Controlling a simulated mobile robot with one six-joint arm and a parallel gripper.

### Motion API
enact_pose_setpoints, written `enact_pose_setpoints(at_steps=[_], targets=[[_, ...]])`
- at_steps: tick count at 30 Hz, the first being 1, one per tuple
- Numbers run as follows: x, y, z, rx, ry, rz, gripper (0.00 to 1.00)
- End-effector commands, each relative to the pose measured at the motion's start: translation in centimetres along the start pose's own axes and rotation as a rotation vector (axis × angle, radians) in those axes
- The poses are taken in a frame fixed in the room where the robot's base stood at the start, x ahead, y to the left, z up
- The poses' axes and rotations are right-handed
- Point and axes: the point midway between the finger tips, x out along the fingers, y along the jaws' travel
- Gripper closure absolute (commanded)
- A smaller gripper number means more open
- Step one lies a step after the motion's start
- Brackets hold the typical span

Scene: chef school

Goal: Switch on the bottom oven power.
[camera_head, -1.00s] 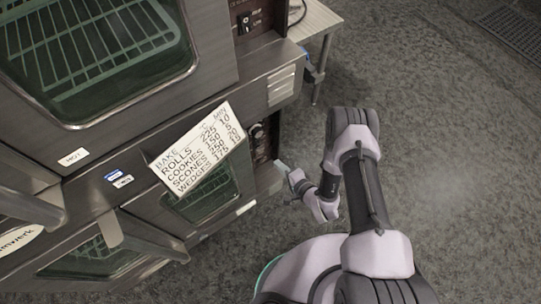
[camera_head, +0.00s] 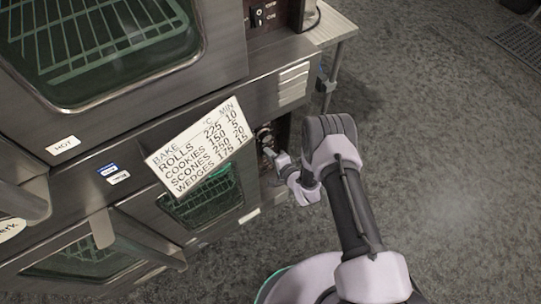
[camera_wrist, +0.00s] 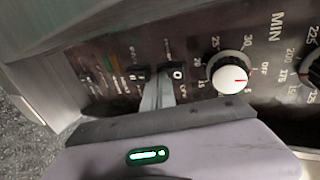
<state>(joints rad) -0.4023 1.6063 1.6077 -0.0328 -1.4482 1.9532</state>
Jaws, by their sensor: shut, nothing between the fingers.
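The bottom oven's dark control panel (camera_head: 283,133) is partly visible in the head view, to the right of the hanging baking card. My gripper (camera_head: 270,154) is close in front of this panel. A white timer knob (camera_wrist: 230,78) with a red mark sits right of the fingers.
A card with baking times (camera_head: 202,147) sticks out beside the panel. The top oven's switch (camera_head: 258,14) is above. A second dial (camera_wrist: 313,68) is at the wrist view's right edge.

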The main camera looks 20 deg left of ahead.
Motion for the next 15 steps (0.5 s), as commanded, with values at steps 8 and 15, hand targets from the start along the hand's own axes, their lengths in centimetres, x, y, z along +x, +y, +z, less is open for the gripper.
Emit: enact_pose_setpoints(at_steps=[8, 15], targets=[[0.4, 0.06, 0.0, 0.0, 0.0, 0.0, 1.0], [0.22, -0.41, 0.0, -0.001, 0.0, 0.0, 1.0]])
